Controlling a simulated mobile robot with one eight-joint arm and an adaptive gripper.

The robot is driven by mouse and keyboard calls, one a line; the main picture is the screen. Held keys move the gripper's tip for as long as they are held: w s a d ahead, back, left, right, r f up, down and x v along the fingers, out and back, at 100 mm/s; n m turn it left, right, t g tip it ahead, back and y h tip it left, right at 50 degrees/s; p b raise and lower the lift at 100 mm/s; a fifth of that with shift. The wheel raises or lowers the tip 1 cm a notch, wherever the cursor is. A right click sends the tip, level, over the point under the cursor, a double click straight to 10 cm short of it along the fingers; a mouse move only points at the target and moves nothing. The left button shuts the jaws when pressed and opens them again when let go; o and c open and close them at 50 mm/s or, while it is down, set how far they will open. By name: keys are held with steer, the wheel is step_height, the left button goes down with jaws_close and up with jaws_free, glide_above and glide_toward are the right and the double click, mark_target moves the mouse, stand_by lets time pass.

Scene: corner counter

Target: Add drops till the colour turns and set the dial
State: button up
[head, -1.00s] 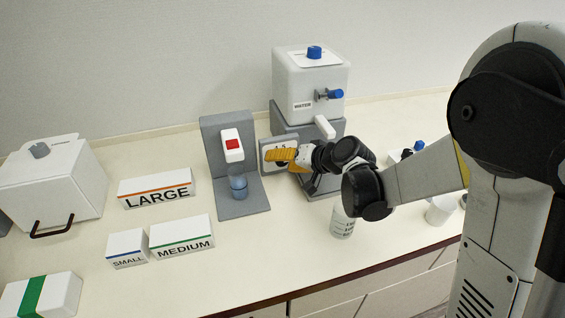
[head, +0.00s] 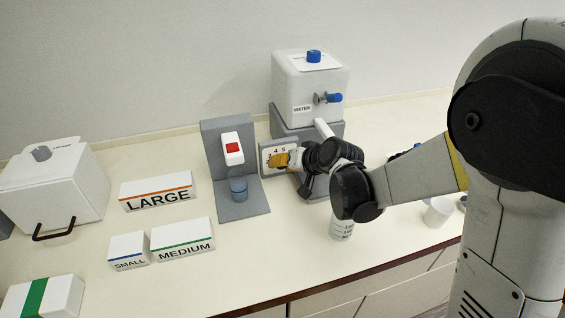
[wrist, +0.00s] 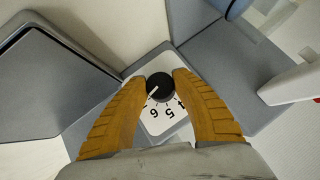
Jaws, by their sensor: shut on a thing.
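The black dial knob (wrist: 160,86) sits on a white plate with numbers (wrist: 157,122); 4, 5 and 6 show. Its white mark points to the lower left; the number there is hidden. My gripper (wrist: 160,79) has its orange fingers shut on the knob from both sides. In the head view, my gripper (head: 281,160) covers part of the dial plate (head: 267,147). Left of it, the grey dropper stand (head: 225,205) carries a white dispenser with a red button (head: 232,147). A small clear vessel of dull blue liquid (head: 239,190) stands under the dispenser.
A white WATER tank (head: 298,85) with a blue tap stands behind my gripper. A marked beaker (head: 341,228) and a white cup (head: 438,212) are near the front. LARGE (head: 157,193), MEDIUM (head: 182,238) and SMALL (head: 128,251) blocks stand left.

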steer(key=shift+a+n+t+h+p, duration=0.25)
steer(key=shift+n+h, duration=0.45)
steer(key=shift+h, duration=0.4)
steer(key=n+h, duration=0.1)
steer(key=h, duration=0.1)
steer(key=shift+n+t+h, duration=0.25)
steer(key=shift+n+h, duration=0.05)
steer(key=shift+f+n+t+h+b, duration=0.1)
steer(key=shift+n+t+h+b, duration=0.5)
steer(key=shift+h, duration=0.5)
steer(key=shift+d+n+t+h+b, duration=0.1)
steer(key=shift+n+t+h+b, duration=0.2)
steer(key=shift+n+h+b, duration=0.4)
steer(key=o, duration=1.2)
